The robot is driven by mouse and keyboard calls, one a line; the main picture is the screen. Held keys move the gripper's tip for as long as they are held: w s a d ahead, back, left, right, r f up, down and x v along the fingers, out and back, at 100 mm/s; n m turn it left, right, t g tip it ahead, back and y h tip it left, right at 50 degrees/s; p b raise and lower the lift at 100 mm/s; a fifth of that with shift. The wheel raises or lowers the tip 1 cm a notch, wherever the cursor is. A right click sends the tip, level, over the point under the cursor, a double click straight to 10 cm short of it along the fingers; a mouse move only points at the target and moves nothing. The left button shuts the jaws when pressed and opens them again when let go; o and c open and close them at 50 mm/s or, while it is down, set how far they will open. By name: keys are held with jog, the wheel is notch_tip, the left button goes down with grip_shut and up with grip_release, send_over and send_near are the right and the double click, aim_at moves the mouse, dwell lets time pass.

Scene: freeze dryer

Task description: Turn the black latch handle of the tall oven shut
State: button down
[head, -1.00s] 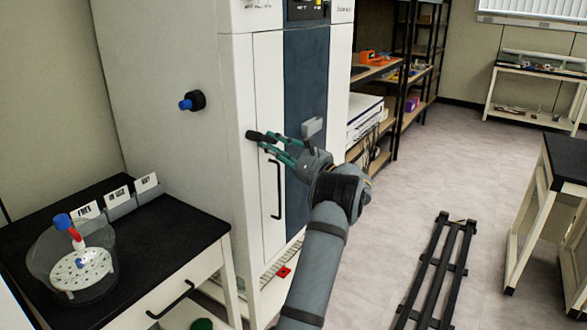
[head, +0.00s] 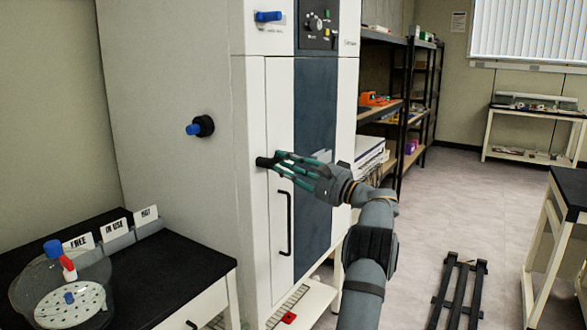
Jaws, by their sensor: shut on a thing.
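The tall oven (head: 256,120) is a white cabinet with a dark blue panel in its front. Its black latch handle (head: 263,162) sticks out at the left edge of the front door. My gripper (head: 278,163), with green fingers, comes from the right and is shut on the latch handle. The fingers hide part of the handle, so its exact angle is hard to tell. A vertical black pull bar (head: 287,222) is on the door below the gripper, apart from it. The door looks flush with the cabinet front.
A black-topped bench (head: 185,262) stands left, with a clear round vessel (head: 62,290) and labelled bins (head: 116,236). A blue-tipped knob (head: 200,127) sticks out of the oven's side. Shelves (head: 408,110) stand behind on the right. A black rail frame (head: 462,290) lies on the floor.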

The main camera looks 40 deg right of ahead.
jog(key=c, duration=1.4)
grip_release()
jog(key=v, duration=1.2)
jog(key=x, duration=1.2)
jog(key=shift+m+p, duration=0.3)
jog(key=shift+p, duration=0.05)
